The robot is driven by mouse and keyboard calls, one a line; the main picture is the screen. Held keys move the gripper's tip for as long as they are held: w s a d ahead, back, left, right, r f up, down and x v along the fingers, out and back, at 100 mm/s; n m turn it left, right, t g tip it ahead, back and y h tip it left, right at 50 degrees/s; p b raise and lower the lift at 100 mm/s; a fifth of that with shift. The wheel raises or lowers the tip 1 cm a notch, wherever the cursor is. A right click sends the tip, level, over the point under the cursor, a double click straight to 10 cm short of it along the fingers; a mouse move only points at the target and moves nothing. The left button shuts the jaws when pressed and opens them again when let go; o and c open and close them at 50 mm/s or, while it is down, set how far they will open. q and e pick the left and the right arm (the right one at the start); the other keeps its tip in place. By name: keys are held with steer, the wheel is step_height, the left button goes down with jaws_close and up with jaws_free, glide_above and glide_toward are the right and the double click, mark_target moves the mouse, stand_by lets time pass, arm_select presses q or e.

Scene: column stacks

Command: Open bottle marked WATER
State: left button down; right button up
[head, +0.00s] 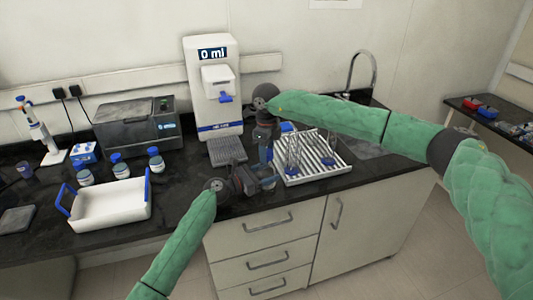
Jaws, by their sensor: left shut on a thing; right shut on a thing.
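My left gripper (262,181) is low over the counter, in front of the water dispenser, and is shut on what seems to be a bottle, mostly hidden by the jaws. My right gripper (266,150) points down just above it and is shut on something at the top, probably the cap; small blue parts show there. No label can be read on the held thing. Three blue-capped bottles stand at the left: one left (85,176), one middle (120,166), one right (156,160). Their labels are too small to read.
The dispenser (213,85) reading "0 ml" stands behind my grippers. A white rack (325,162) with glassware is at the right, by the sink tap (362,58). A white tray with blue handles (108,205) is front left. A grey machine (138,125) stands behind the bottles.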

steer(key=shift+r, duration=0.15)
arm_select(q)
steer(key=shift+r, duration=0.1)
arm_select(e)
steer(key=shift+r, duration=2)
arm_select(q)
steer(key=shift+c, duration=1.4)
jaws_free()
steer(key=shift+a, duration=0.1)
arm_select(e)
steer(key=shift+f, duration=0.1)
